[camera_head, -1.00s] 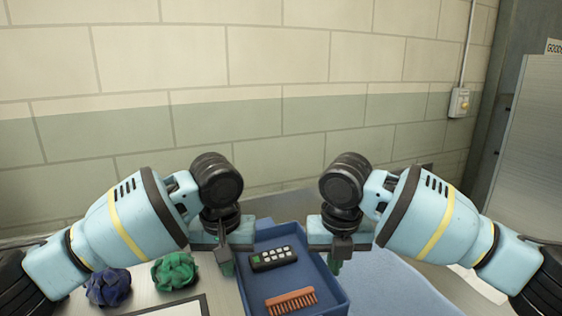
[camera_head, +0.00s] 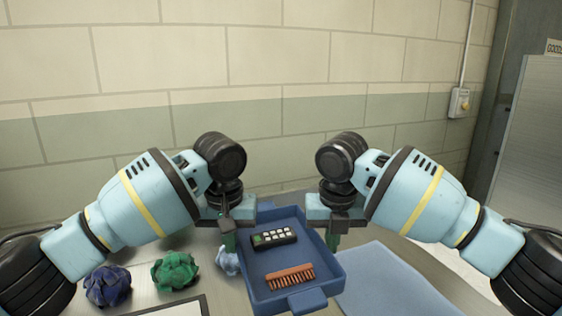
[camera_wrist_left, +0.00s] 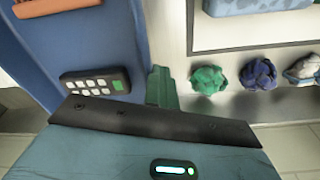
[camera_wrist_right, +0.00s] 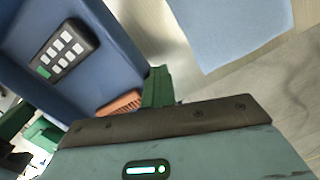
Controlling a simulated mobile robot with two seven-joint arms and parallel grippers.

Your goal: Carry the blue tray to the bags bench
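The blue tray (camera_head: 324,289) is between my two grippers in the head view. It holds a black remote with pale buttons (camera_head: 273,239) and an orange-brown brush (camera_head: 290,277). My left gripper (camera_head: 228,240) is at its left side wall, and my right gripper (camera_head: 332,241) is at its right side wall. Both appear shut on the walls, though the wrists hide part of the contact. In the wrist views, a green finger lies against the tray wall on the left (camera_wrist_left: 161,88) and right (camera_wrist_right: 155,88). Whether the tray clears the surface is hard to tell.
Crumpled purple (camera_head: 107,287), green (camera_head: 175,271) and pale blue (camera_head: 228,261) cloths lie left of the tray on a metal surface. A framed white board (camera_head: 170,310) is in front. A flat light-blue sheet (camera_head: 395,285) lies to the right. A brick wall stands behind.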

